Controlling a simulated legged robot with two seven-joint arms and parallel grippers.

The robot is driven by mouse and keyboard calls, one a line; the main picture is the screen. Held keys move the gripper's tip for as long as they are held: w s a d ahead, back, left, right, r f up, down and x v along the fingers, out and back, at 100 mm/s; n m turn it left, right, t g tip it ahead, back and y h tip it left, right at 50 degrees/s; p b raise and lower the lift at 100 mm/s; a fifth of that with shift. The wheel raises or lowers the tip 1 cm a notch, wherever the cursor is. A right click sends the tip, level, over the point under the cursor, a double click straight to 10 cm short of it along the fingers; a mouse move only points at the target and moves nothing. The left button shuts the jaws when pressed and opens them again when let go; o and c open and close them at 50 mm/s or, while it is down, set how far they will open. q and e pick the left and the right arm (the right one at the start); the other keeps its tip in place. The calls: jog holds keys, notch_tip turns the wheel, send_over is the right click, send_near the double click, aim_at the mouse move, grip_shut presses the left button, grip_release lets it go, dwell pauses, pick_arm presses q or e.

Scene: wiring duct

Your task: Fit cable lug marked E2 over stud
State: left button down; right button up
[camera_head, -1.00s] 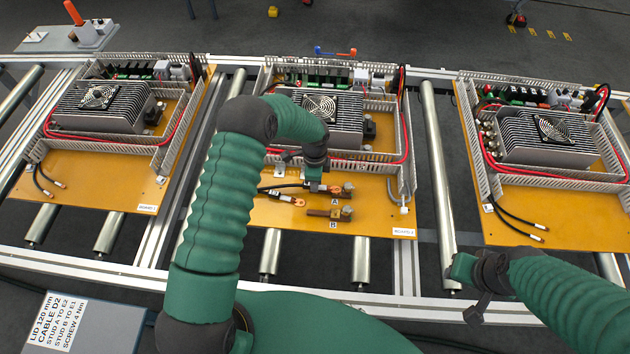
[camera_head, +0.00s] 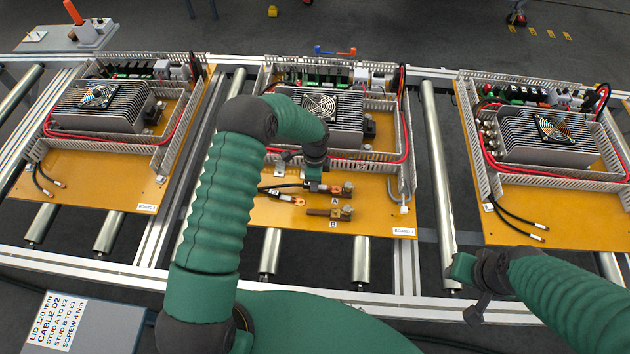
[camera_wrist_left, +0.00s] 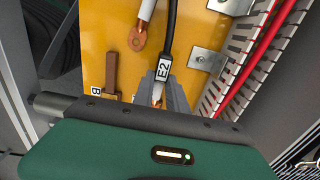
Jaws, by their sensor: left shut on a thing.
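My left gripper (camera_head: 314,184) is low over the middle board, shut on the black cable whose white tag (camera_wrist_left: 162,70) reads E2. The gripper (camera_wrist_left: 168,92) also shows in the left wrist view. A bit of the copper E2 lug (camera_wrist_left: 157,97) shows between the fingers; the rest is hidden by the hand. In the head view the lug (camera_head: 332,188) lies close beside stud A (camera_head: 347,190); I cannot tell whether they touch. Stud B (camera_head: 345,212), on its copper bar (camera_wrist_left: 111,73), is bare.
A second cable's copper lug (camera_wrist_left: 137,38) lies loose beside the held cable. A grey slotted duct wall (camera_wrist_left: 235,75) and red cables (camera_wrist_left: 262,45) run to the right of the hand. A sheet (camera_head: 60,322) at lower left reads stud A to E2, stud B to E1.

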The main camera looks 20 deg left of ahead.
pick_arm(q)
jog(key=shift+f, duration=0.15)
jog(key=c, duration=1.3)
grip_release()
jog(key=shift+o, duration=0.2)
notch_tip(320, 180, up, 17)
jog(key=b, duration=0.1)
notch_tip(320, 180, up, 6)
jog(key=p, duration=0.5)
jog(key=shift+p, duration=0.4)
